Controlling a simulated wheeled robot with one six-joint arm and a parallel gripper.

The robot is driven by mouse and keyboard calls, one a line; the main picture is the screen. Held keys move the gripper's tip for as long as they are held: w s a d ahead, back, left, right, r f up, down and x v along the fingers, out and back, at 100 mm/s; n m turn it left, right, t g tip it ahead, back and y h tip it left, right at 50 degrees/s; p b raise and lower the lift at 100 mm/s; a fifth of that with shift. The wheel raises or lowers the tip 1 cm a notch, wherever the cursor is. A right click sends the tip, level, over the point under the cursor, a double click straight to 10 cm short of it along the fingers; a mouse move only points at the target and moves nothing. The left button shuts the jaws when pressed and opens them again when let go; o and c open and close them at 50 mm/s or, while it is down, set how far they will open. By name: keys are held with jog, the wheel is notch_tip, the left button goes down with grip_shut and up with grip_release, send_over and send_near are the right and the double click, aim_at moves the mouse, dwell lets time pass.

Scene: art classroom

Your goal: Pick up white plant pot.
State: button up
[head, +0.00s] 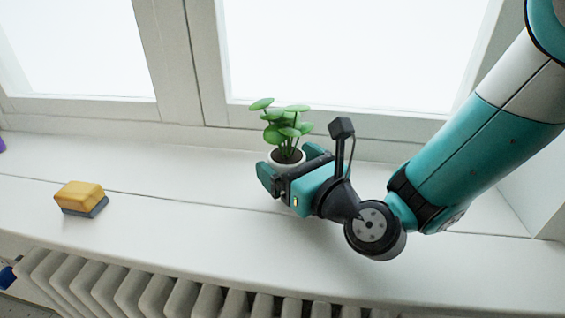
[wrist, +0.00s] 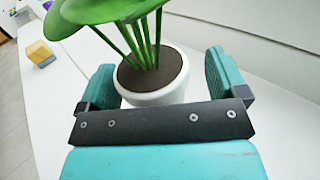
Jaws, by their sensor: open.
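The white plant pot (head: 287,160) stands upright on the window sill, with dark soil and a green leafy plant (head: 285,124) in it. In the wrist view the pot (wrist: 155,95) shows between the two teal fingers, its lower front hidden by the dark gripper bar. My gripper (head: 292,164) is open, with one finger on each side of the pot. In the wrist view a gap shows between the pot and the right finger of my gripper (wrist: 158,82); the left finger is closer to the pot, and I cannot tell whether it touches.
A yellow and grey sponge-like block (head: 81,198) lies on the sill (head: 180,205) to the left. A window frame (head: 190,70) rises behind the pot. A white radiator (head: 160,290) runs below the sill's front edge. The sill between block and pot is clear.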

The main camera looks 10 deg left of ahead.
jog(key=shift+s+a, duration=0.1)
jog(key=shift+a, duration=0.05)
jog(key=shift+a, duration=0.1)
jog(key=c, duration=1.1)
jog(key=shift+r, duration=0.1)
jog(key=shift+c, duration=0.2)
